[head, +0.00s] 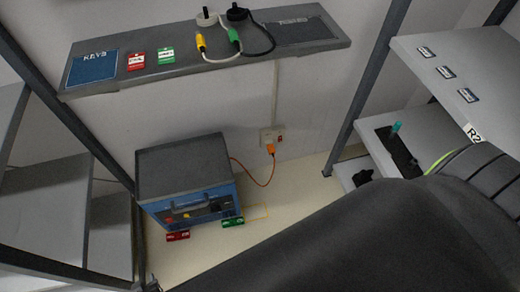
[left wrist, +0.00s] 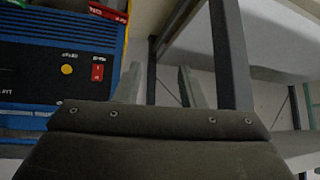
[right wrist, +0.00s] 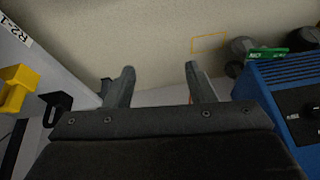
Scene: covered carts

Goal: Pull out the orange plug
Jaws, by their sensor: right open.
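The orange plug (head: 270,148) sits in the white wall socket (head: 266,135), low on the back wall. Its orange cable (head: 268,184) curves down and left to the blue box (head: 190,175) on the floor. In the left wrist view, my left gripper (left wrist: 159,72) is open and empty, beside the blue box's front panel (left wrist: 45,75). In the right wrist view, my right gripper (right wrist: 160,70) is open and empty above the floor, left of the blue box (right wrist: 290,90). The plug is not clearly visible in either wrist view. My dark arm fills the lower right of the head view.
A grey wall shelf (head: 210,65) above holds a yellow and a green plug with cables. Red and green blocks (head: 177,236) lie before the box. Racks stand left (head: 60,190) and right (head: 430,125). Floor right of the box (head: 300,185) is clear.

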